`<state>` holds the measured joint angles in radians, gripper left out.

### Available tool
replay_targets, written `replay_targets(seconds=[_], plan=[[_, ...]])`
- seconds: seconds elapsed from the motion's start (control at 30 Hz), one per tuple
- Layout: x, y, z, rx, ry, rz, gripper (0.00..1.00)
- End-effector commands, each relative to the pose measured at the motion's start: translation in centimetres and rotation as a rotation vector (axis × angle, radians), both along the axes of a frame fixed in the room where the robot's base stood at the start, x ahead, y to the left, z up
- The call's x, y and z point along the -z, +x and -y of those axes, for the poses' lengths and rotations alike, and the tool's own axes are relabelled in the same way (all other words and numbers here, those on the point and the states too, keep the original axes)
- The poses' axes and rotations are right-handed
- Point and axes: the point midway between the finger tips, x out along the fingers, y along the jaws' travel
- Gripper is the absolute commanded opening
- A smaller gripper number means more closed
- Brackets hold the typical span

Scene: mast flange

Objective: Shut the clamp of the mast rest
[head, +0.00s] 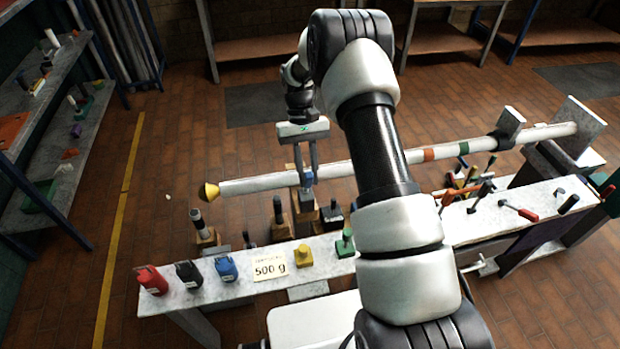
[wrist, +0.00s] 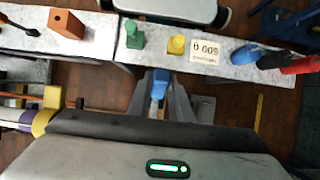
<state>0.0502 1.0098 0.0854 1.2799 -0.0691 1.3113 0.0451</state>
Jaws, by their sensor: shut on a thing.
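The long white mast (head: 255,184) lies across the scene with a yellow cap (head: 209,191) at its left end. A wooden post (head: 304,222) stands under it near my gripper and looks like the mast rest. My gripper (head: 307,180) points down at the mast there, its fingers shut on a small blue part that looks like the clamp's handle. In the wrist view the blue part (wrist: 159,84) sits between the fingertips. The clamp's jaw is hidden, so I cannot tell how far it is closed. The mast (wrist: 20,118) also shows at the left of the wrist view.
Tools lie to the right. Shelves (head: 60,150) stand at far left. My arm covers the mast's middle.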

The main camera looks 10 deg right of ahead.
Motion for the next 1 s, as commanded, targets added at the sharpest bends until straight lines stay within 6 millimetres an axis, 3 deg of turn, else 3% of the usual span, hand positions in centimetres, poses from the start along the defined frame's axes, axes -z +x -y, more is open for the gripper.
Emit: replay_targets(seconds=[0.4, 1.0], plan=[[0.0, 2.0, 0.0, -0.001, 0.0, -0.177, 0.0], [-0.3, 2.5, -0.1, -0.001, 0.001, -0.239, 0.0]])
